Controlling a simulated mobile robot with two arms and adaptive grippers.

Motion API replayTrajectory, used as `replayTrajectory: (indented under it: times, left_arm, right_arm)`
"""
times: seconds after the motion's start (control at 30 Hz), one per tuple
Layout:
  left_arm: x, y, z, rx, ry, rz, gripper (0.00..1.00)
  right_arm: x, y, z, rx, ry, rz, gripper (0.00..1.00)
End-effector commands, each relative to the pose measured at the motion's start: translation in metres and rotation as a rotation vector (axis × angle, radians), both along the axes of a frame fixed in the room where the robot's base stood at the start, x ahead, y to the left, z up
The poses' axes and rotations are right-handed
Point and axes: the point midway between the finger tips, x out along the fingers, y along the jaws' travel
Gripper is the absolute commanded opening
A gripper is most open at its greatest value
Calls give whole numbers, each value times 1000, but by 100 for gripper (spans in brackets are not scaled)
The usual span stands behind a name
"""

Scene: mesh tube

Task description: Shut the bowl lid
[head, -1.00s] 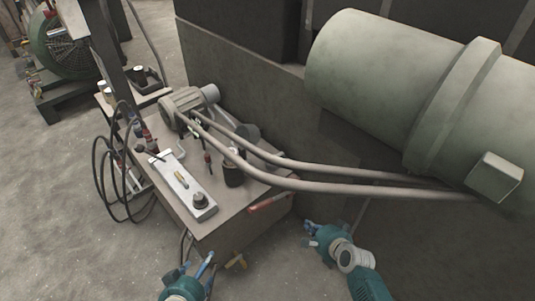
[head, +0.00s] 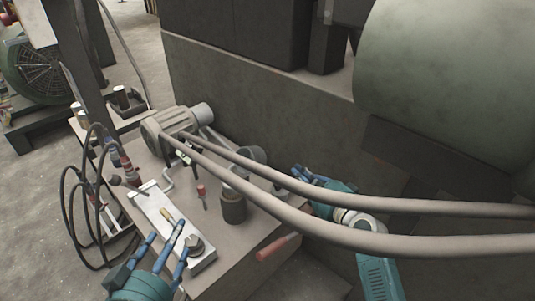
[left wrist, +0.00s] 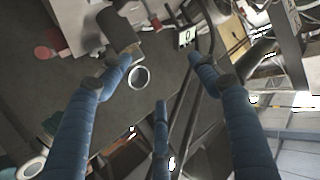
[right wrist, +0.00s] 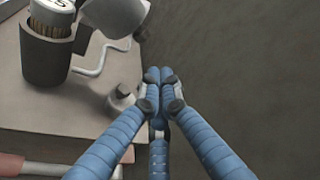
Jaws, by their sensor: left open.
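A grey round bowl-like vessel (head: 250,157) stands at the back of the bench, partly behind two thick pipes. A grey cylinder also shows at the top of the right wrist view (right wrist: 115,14). I cannot make out which part is its lid, or whether it is open. My right gripper (head: 302,176) is at the bench's right edge, right of the vessel. Its fingers are drawn together with nothing seen between them in the right wrist view (right wrist: 160,85). My left gripper (head: 163,238) is open and empty over the bench's front left; its fingers are spread in the left wrist view (left wrist: 159,75).
A dark can (head: 233,207) stands in front of the vessel. A small knobbed part (right wrist: 122,96) lies near the right gripper's fingertips. A pale plate (head: 172,225) is near my left gripper. The two pipes (head: 330,228) cross over the bench. A red-handled tool (head: 277,247) lies at the front edge.

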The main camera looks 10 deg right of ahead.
Motion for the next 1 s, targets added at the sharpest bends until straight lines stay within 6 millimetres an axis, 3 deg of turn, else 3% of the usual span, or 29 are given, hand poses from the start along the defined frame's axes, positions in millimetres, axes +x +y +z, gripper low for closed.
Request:
replayTrajectory:
  times: [0.17,0.53,1.0]
  left_arm:
    - [5,-4,13,-15,-64,-4,62]
    - [16,-16,88,-99,-389,-24,62]
    - [-10,-20,179,-208,-792,-46,62]
  right_arm:
    - [10,3,-1,3,-2,1,0]
    - [52,18,-9,2,-2,1,0]
    - [92,37,-12,4,-3,3,0]
